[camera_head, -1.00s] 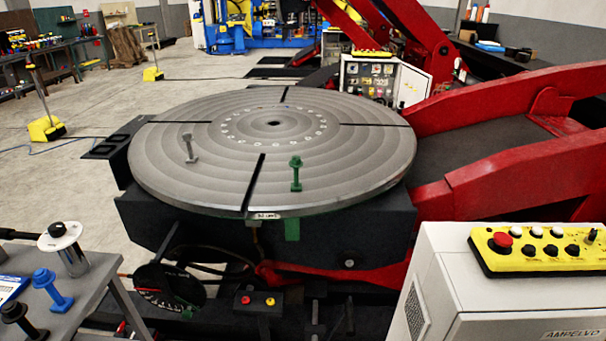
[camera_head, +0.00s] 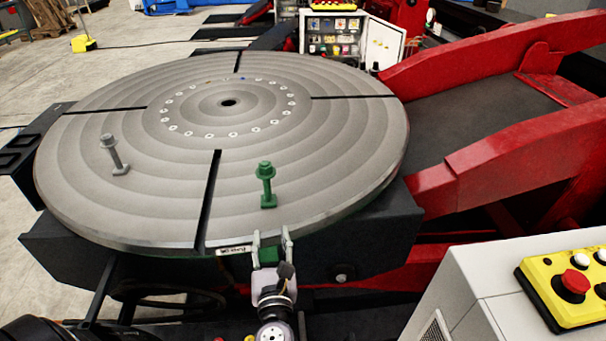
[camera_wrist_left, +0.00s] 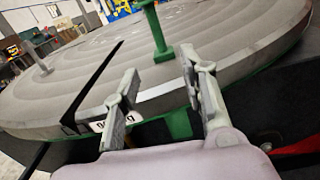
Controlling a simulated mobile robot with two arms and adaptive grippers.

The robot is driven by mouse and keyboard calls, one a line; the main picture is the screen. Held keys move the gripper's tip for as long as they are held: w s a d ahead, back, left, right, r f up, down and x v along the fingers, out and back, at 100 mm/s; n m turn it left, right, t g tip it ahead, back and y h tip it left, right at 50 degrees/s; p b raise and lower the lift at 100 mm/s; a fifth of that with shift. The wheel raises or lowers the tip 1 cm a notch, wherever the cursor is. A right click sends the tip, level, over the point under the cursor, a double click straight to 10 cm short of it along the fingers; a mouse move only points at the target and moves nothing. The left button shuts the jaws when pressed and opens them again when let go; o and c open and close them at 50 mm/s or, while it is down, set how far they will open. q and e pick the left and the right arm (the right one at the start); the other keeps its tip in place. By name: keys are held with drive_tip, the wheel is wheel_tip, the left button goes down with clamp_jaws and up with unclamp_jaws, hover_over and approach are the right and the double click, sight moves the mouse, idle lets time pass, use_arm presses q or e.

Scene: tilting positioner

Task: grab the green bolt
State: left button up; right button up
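The green bolt (camera_head: 266,185) stands upright on the round turntable (camera_head: 300,205), near its front edge and right of the front slot. It also shows in the left wrist view (camera_wrist_left: 157,35), its top cut off by the frame edge. My left gripper (camera_head: 271,236) is at the table's front rim, in front of the bolt and apart from it. Its two fingers are spread with nothing held between them; they also show in the left wrist view (camera_wrist_left: 165,82). My right gripper is not in view.
A grey bolt (camera_head: 114,155) stands on the turntable at the left. A green block (camera_head: 266,255) sits under the front rim, behind my left fingers. Red positioner arms (camera_head: 500,160) rise at the right. A white cabinet with a yellow control box (camera_head: 572,285) stands at the front right.

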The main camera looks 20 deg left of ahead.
use_arm(q)
drive_tip(key=r+n, duration=0.1)
drive_tip(key=r, duration=0.1)
drive_tip(key=p, duration=0.4)
approach(267, 189)
drive_tip(key=x, duration=0.5)
drive_tip(key=shift+d, duration=0.1)
drive_tip(key=shift+w, duration=0.45)
drive_tip(key=shift+w+a+r, duration=0.1)
drive_tip(key=shift+w+a, duration=0.2)
drive_tip(key=shift+a, duration=0.15)
drive_tip(key=p+x, duration=0.1)
drive_tip(key=x, duration=0.2)
drive_tip(key=shift+w+a, duration=0.2)
drive_tip(key=shift+a, duration=0.1)
drive_tip(key=shift+w+a, duration=0.2)
drive_tip(key=shift+w, duration=0.2)
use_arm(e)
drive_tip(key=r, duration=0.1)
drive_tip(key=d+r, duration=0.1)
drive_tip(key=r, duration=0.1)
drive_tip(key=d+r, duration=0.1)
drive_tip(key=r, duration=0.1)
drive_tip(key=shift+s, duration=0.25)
use_arm(q)
drive_tip(key=shift+s, duration=0.1)
